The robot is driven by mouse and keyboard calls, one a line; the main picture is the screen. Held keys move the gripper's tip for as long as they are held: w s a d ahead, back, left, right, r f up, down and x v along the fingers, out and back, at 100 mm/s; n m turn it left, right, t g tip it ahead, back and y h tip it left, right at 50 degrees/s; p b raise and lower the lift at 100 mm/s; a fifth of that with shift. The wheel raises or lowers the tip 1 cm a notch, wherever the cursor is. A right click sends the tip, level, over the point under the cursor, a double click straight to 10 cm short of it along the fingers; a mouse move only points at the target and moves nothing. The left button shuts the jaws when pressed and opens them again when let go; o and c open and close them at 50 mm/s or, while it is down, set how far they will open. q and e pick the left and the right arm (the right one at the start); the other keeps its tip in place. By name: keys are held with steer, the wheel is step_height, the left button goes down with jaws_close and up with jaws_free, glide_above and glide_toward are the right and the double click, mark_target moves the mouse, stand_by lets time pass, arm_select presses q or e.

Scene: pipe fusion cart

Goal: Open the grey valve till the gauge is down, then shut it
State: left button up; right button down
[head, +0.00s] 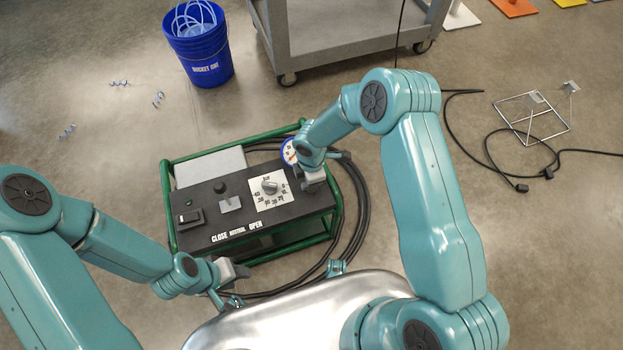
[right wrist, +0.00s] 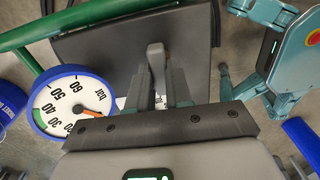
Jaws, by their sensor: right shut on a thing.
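The grey valve's handle (right wrist: 156,58) shows between the fingers of my right gripper (right wrist: 163,88) in the right wrist view, and the gripper is shut on it. In the head view my right gripper (head: 314,183) is at the right end of the black control box (head: 215,233) and hides the valve. The blue-rimmed gauge (right wrist: 72,105) has an orange needle pointing to the lower right, away from the readable 30 to 60 marks. In the head view the gauge (head: 288,152) is partly behind my right wrist. My left gripper (head: 240,272) is by the box's front edge, its finger gap unclear.
A green tube frame (head: 205,151) surrounds the box, with black hoses (head: 357,215) coiled at its right. The box top has a dial (head: 269,187) and a lever (head: 220,188). A blue bucket (head: 200,50) and a grey cart (head: 345,40) stand behind.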

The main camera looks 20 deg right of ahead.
steer(key=shift+a, duration=0.1)
stand_by(0.5)
steer(key=c, duration=1)
jaws_free()
steer(key=shift+c, duration=0.2)
steer(key=shift+r, duration=0.1)
step_height(320, 180, up, 16)
steer(key=p, duration=0.3)
steer(key=s+a+f+m+y, duration=0.1)
steer(key=s+f+m, duration=0.3)
steer(key=s+m, duration=0.3)
steer(key=s+f+m+y, duration=0.2)
steer(key=s+f+m, duration=0.1)
steer(key=s+m, duration=0.35)
steer(key=s+a+f+m+y, duration=0.1)
steer(key=s+f+m, duration=0.3)
steer(key=s+m, duration=0.3)
step_height(320, 180, up, 12)
steer(key=p, duration=1.2)
steer(key=shift+p, duration=0.3)
